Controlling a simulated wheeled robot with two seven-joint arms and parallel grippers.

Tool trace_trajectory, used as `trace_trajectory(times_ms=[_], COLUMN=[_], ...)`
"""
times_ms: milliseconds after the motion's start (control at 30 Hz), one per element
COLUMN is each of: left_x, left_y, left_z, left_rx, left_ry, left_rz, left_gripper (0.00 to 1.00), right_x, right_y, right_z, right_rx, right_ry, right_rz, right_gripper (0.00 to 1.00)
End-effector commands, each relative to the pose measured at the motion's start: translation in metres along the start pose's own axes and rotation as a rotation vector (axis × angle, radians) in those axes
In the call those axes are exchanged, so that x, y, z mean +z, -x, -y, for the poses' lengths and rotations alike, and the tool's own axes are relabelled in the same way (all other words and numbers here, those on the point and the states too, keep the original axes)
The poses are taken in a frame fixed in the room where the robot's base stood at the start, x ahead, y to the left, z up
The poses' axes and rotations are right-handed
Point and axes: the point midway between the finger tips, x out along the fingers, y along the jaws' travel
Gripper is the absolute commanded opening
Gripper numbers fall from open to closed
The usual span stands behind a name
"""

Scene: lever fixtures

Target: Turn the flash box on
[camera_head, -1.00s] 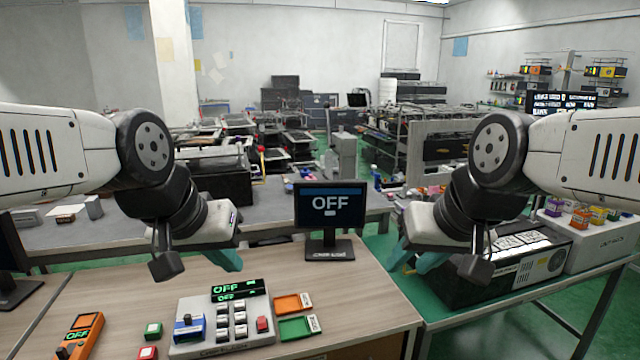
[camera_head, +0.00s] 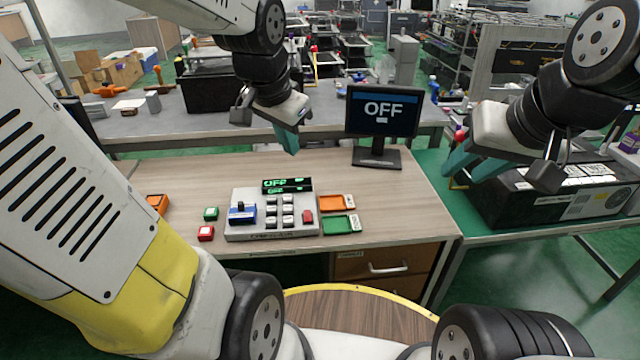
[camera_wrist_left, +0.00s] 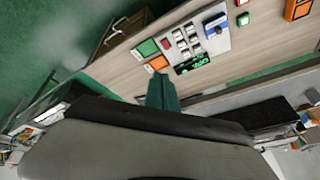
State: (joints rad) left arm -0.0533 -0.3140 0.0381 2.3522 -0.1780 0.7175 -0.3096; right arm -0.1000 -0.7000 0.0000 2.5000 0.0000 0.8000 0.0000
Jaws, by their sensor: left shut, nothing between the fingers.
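A grey control box (camera_head: 255,233) stands on the wooden table, with a blue lever or switch (camera_head: 242,213), several white keys, a red button (camera_head: 308,217) and a display (camera_head: 287,185) reading OFF in green. I cannot tell whether this is the flash box, as no such label is readable. The box also shows in the left wrist view (camera_wrist_left: 223,45). A monitor (camera_head: 382,110) behind it reads OFF. My left gripper (camera_head: 291,143) is shut and empty, above and behind the box, apart from it. My right gripper (camera_head: 455,170) hangs right of the monitor, touching nothing visible; its jaw gap is unclear.
An orange device (camera_head: 157,203) lies left of the box, partly hidden by my arm. Green (camera_head: 211,213) and red (camera_head: 206,233) blocks lie between them. A black case (camera_head: 540,200) stands on the right table.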

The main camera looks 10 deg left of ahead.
Motion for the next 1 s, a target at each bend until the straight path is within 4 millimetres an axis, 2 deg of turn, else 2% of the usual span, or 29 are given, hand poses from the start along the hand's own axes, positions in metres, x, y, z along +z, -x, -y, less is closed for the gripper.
trace_trajectory(times_ms=[33, 300, 500, 600, 800, 1000], left_x=[-0.006, -0.033, -0.041, -0.043, -0.043, -0.044], left_y=[-0.016, -0.098, -0.158, -0.179, -0.199, -0.200], left_z=[0.005, 0.028, 0.035, 0.035, 0.035, 0.035], left_rx=[0.001, 0.022, 0.066, 0.085, 0.104, 0.104], left_ry=[-0.063, -0.431, -0.665, -0.744, -0.819, -0.825], left_rz=[0.033, 0.149, 0.203, 0.217, 0.228, 0.228], left_gripper=[0.00, 0.00, 0.00, 0.00, 0.00, 0.00], right_x=[0.000, 0.000, 0.000, 0.000, 0.000, 0.000], right_y=[0.000, 0.000, 0.000, 0.000, 0.000, 0.000], right_z=[0.000, 0.000, 0.000, 0.000, 0.000, 0.000], right_rx=[0.000, 0.000, 0.000, 0.000, 0.000, 0.000], right_ry=[0.000, 0.000, 0.000, 0.000, 0.000, 0.000], right_rz=[0.000, 0.000, 0.000, 0.000, 0.000, 0.000], right_gripper=[0.36, 0.36, 0.36, 0.36, 0.36, 0.36])
